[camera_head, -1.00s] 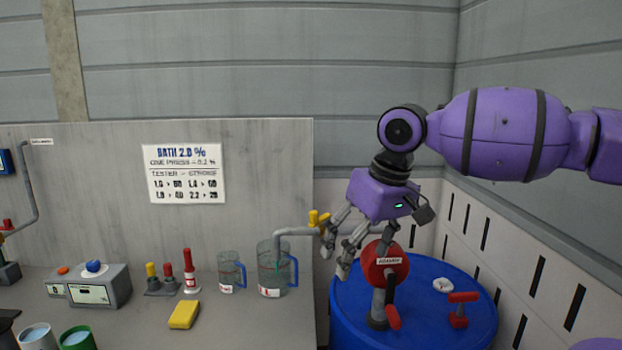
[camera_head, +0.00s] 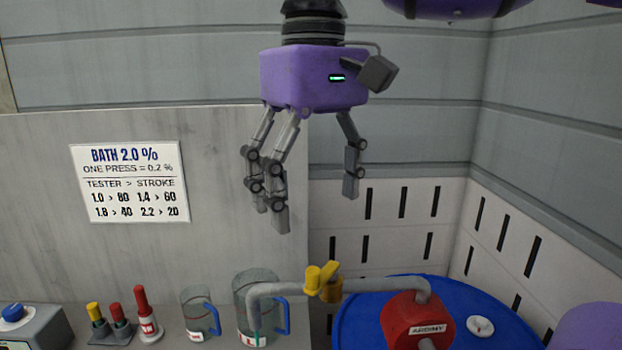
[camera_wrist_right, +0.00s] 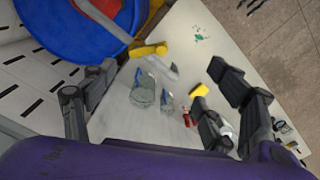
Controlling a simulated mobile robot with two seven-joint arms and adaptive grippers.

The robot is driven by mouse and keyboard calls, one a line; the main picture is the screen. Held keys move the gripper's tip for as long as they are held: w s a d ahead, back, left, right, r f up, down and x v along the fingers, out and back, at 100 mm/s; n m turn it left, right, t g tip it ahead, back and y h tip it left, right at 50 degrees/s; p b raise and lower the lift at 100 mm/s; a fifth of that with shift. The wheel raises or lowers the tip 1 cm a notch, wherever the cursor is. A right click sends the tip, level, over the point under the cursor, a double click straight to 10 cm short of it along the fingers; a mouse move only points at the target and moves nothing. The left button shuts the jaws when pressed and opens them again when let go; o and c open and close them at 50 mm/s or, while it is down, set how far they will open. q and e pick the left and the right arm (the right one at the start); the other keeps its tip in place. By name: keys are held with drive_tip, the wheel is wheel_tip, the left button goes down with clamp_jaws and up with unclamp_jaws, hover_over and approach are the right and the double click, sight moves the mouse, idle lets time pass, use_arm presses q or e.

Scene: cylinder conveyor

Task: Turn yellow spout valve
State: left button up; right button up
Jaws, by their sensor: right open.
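The yellow spout valve (camera_head: 323,280) sits on a grey spout pipe (camera_head: 272,289) that runs from the red pump head (camera_head: 416,319) towards the large jug. In the right wrist view the yellow valve (camera_wrist_right: 149,50) shows near the top middle. My right gripper (camera_head: 312,200) hangs fingers down, open and empty. In the head view it appears above the valve, with a clear gap in the picture. In the right wrist view its fingers (camera_wrist_right: 165,105) are spread wide. My left gripper is not in view.
A large clear jug (camera_head: 243,310) stands under the spout end, with a smaller jug (camera_head: 199,319) to its left. A blue drum (camera_head: 365,328) is under the pump. Red and yellow-topped bottles (camera_head: 148,325) stand further left. A sign (camera_head: 130,182) hangs on the panel.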

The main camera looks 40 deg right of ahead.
sight(312, 271)
drive_tip(key=shift+s+a+f, duration=0.15)
drive_tip(key=shift+s+f, duration=0.05)
drive_tip(key=shift+f, duration=0.4)
wheel_tip(312, 271, down, 3)
drive_tip(key=shift+f+b, duration=0.1)
drive_tip(key=shift+b, duration=0.55)
wheel_tip(312, 271, down, 5)
drive_tip(key=shift+r+b, duration=0.2)
drive_tip(key=shift+b, duration=0.25)
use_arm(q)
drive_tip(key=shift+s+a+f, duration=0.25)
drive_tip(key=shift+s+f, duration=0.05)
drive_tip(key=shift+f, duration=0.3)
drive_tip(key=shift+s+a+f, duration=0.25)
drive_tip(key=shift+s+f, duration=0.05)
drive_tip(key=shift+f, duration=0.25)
use_arm(e)
drive_tip(key=shift+f, duration=0.9)
drive_tip(key=shift+s+f, duration=0.1)
drive_tip(key=c, duration=1.8)
clamp_jaws()
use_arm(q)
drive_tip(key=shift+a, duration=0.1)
use_arm(e)
drive_tip(key=shift+a+f, duration=0.1)
